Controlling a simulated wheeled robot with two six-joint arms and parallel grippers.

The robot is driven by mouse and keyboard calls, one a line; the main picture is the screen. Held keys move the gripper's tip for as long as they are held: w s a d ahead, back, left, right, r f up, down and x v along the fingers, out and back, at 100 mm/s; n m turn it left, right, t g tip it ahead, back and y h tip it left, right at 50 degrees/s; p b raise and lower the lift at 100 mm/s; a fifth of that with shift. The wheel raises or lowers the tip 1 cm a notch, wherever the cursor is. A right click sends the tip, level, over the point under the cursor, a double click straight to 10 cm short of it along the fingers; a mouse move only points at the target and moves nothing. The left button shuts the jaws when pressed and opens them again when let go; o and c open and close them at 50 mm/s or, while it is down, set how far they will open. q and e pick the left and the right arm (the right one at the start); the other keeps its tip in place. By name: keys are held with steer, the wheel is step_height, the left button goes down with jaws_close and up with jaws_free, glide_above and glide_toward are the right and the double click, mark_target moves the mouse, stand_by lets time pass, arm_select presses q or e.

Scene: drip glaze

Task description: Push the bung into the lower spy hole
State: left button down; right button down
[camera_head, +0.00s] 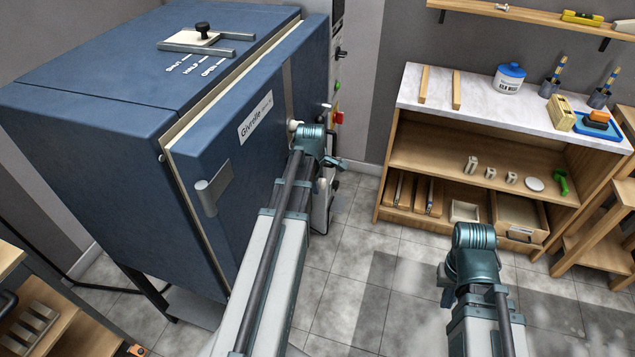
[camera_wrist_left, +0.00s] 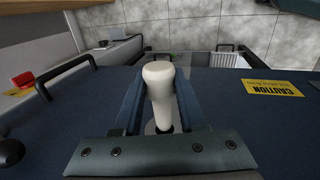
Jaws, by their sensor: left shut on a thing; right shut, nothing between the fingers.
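The white bung (camera_wrist_left: 158,80) is between my left gripper's fingers (camera_wrist_left: 160,105) in the left wrist view. Its wide rounded end faces the camera and its narrower part runs down towards the blue kiln door (camera_wrist_left: 225,100). A pale rim and a dark spot (camera_wrist_left: 167,129) show at the narrow end, partly covered by the gripper; I cannot tell how far the bung sits in a hole. In the head view the left gripper (camera_head: 306,134) is at the kiln door (camera_head: 225,165), with a bit of the white bung (camera_head: 294,125) showing. My right gripper (camera_head: 475,237) is shut and empty, away from the kiln.
The kiln's door handle (camera_head: 213,189) sticks out left of my left arm. Its control side carries a red switch (camera_head: 339,117). A wooden bench (camera_head: 405,100) with a jar (camera_head: 509,78) and tools stands at the right. Open tiled floor (camera_head: 365,275) lies between kiln and bench.

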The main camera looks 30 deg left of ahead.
arm_select(q)
steer(key=shift+s+a, duration=0.2)
steer(key=shift+a, duration=0.65)
steer(key=shift+s+a, duration=0.2)
steer(key=shift+a, duration=0.65)
stand_by(1.0)
steer(key=shift+w+d, duration=0.2)
steer(key=shift+d, duration=0.55)
steer(key=shift+w+d, duration=0.15)
steer(key=shift+d, duration=0.6)
steer(key=shift+s+a, duration=0.2)
steer(key=shift+a, duration=0.65)
steer(key=shift+s+a, duration=0.15)
steer(key=shift+a, duration=0.7)
stand_by(1.1)
steer(key=shift+d, duration=0.2)
steer(key=shift+w+d, duration=0.2)
steer(key=shift+d, duration=0.55)
steer(key=shift+w+d, duration=0.15)
steer(key=shift+d, duration=0.6)
